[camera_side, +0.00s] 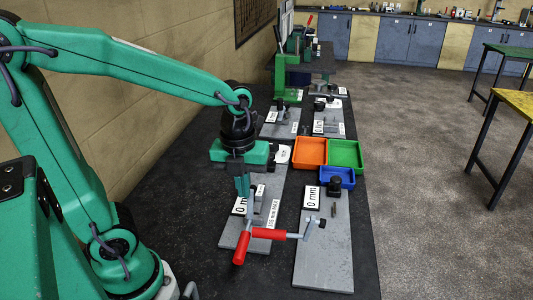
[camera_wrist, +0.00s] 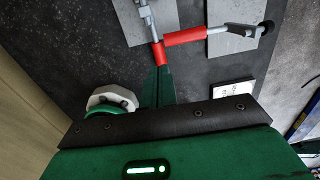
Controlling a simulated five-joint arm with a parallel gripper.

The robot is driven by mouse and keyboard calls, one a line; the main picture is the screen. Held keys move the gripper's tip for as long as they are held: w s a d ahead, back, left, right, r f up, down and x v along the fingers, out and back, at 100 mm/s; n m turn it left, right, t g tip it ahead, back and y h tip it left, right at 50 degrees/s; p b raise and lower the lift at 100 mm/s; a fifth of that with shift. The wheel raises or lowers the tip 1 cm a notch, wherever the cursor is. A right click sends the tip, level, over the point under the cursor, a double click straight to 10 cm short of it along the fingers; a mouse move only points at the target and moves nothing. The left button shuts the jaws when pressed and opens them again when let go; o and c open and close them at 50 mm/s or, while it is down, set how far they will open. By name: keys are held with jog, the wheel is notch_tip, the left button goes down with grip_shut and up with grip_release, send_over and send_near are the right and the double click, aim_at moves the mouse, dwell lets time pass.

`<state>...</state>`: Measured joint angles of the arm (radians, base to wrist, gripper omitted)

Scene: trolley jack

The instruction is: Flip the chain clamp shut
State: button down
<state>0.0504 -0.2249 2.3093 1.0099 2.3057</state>
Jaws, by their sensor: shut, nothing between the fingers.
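The clamp has a red-handled lever (camera_side: 241,248), a second red grip (camera_side: 267,234) and a grey arm reaching right to a dark tip (camera_side: 321,223). It is mounted over a grey plate (camera_side: 230,232) and spans toward the neighbouring plate. In the wrist view the upright red handle (camera_wrist: 159,53) and the sideways red grip (camera_wrist: 185,37) form an angle. My gripper (camera_side: 243,192) is shut and empty, pointing down behind the handles. In the wrist view my fingertips (camera_wrist: 158,70) appear just below the red handle's end; whether they touch it I cannot tell.
A second grey plate (camera_side: 323,262) with a "0 mm" card (camera_side: 312,198) lies to the right. Orange (camera_side: 309,151), green (camera_side: 346,155) and blue (camera_side: 337,177) trays stand behind it. More fixtures and a green press (camera_side: 290,70) are farther back. Dark bench top is free at the left.

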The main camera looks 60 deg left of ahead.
aim_at(251, 190)
jog(key=w+a+f, duration=0.3)
jog(key=f, duration=0.2)
dwell(0.4)
jog(key=shift+w+a+g, duration=0.4)
jog(key=shift+w+g, duration=0.05)
jog(key=shift+g, duration=0.05)
dwell(0.6)
jog(key=shift+a, duration=0.1)
jog(key=shift+w+a, duration=0.3)
jog(key=shift+w, duration=0.05)
jog(key=w+a+f, duration=0.1)
jog(key=w+a, duration=0.1)
jog(key=w+a+f, duration=0.2)
jog(key=shift+w+a+f, duration=0.1)
jog(key=shift+w+a, duration=0.05)
jog(key=shift+w+a+f, duration=0.25)
jog(key=shift+f, duration=0.3)
jog(key=shift+w+a+f, duration=0.25)
jog(key=shift+f, duration=0.35)
jog(key=shift+w+a+f, duration=0.25)
jog(key=shift+f, duration=0.3)
